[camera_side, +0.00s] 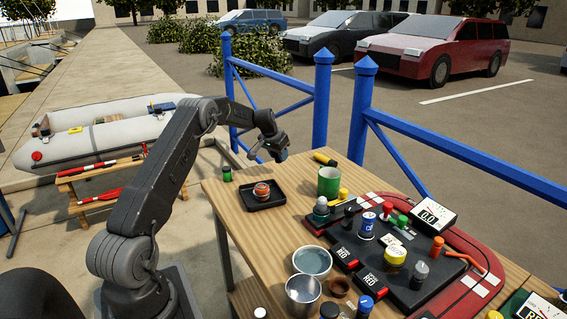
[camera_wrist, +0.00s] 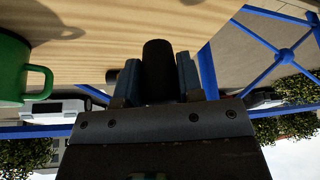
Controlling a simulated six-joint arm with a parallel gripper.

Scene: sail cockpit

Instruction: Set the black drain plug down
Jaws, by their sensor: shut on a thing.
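The black drain plug (camera_wrist: 158,70) shows in the wrist view as a dark cylinder between the two fingers of my gripper (camera_wrist: 158,78). The fingers are shut on its sides. In the side view my gripper (camera_side: 277,150) is above the far left edge of the wooden table (camera_side: 232,212), beyond the black tray. The plug is too small and hidden there to make out clearly. Whether it touches the table cannot be told.
A black tray (camera_side: 250,204) holds a round orange-red item (camera_side: 262,190). A red and black board (camera_side: 420,295) with several small items fills the right. Blue railing (camera_side: 322,100) stands behind.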

